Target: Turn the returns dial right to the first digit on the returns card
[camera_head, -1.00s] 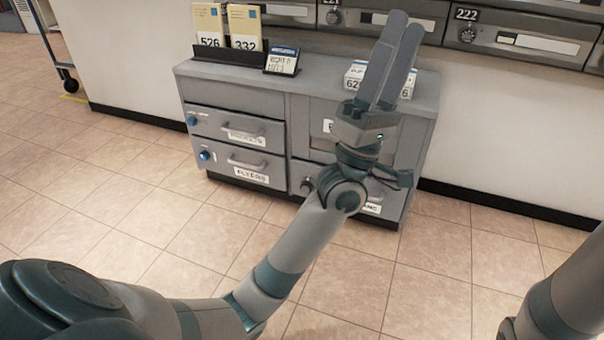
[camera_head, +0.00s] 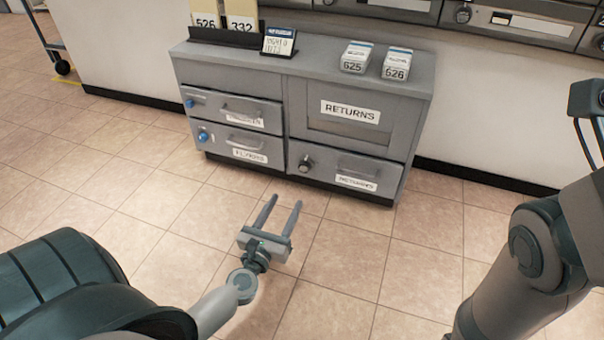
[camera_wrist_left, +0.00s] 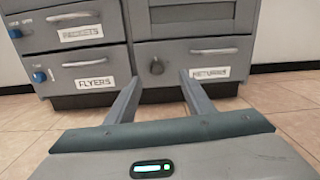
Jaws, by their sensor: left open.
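The returns dial is a dark round knob (camera_head: 305,163) at the left of the lower right drawer, whose label reads RETURNS (camera_head: 356,183). The knob (camera_wrist_left: 157,67) also shows between my fingers in the left wrist view. A small card with a blue top edge and handwriting (camera_head: 279,41) stands on the cabinet top; its writing is too small to read surely. My left gripper (camera_head: 285,200) is open and empty, low in front of the cabinet, its fingers pointing at the drawer and apart from the knob. My right arm shows at the right edge, its gripper out of view.
The grey cabinet (camera_head: 300,66) has two left drawers with blue knobs and a RETURNS panel (camera_head: 350,112) above the dial's drawer. Two white boxes (camera_head: 356,57), (camera_head: 397,64) and tall number cards (camera_head: 242,24) stand on top. The tiled floor in front is clear.

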